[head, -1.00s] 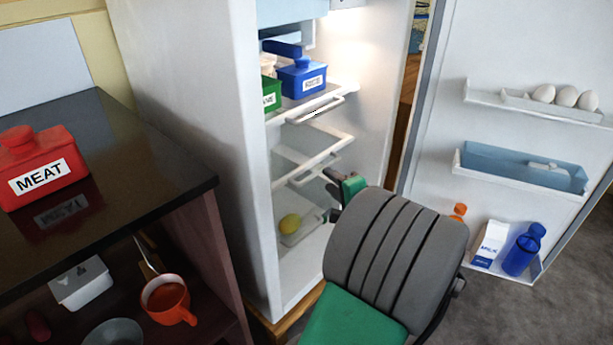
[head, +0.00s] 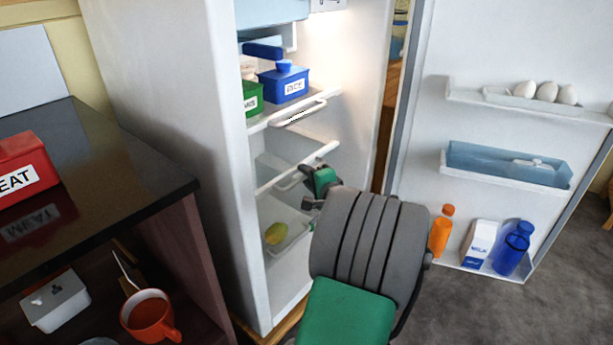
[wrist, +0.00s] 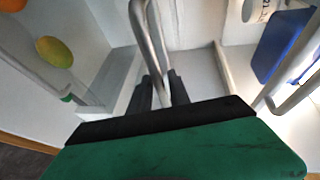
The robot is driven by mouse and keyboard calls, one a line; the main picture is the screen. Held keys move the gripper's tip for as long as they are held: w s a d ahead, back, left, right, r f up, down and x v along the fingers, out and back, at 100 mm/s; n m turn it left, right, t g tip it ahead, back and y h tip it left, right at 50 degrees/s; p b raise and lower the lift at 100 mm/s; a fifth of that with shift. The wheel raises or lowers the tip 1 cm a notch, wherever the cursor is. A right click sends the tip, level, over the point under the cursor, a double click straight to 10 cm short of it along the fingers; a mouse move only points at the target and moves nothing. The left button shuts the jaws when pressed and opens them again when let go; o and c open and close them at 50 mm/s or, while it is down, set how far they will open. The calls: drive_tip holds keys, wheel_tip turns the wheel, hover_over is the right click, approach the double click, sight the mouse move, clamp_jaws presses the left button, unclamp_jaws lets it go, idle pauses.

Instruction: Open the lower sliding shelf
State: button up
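The fridge is open. Its lower sliding shelf (head: 264,185) is a pale shelf with a white front edge and a curved bar handle, below the shelf with the boxes. It appears pushed in. My gripper (head: 308,188) is at this handle, inside the fridge opening. In the wrist view the metal bar handle (wrist: 153,45) runs down between the two dark fingers of my gripper (wrist: 163,90). The fingers are close together, one on each side of the bar, and appear closed on it. My forearm hides part of the fridge's lower interior in the head view.
The upper shelf (head: 256,126) holds a blue box (head: 283,84) and a green box (head: 252,97). A yellow-green fruit (head: 275,232) lies below. The open door (head: 510,50) at right holds eggs and bottles. A dark counter (head: 90,180) stands at left.

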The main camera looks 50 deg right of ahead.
clamp_jaws()
idle(1.1)
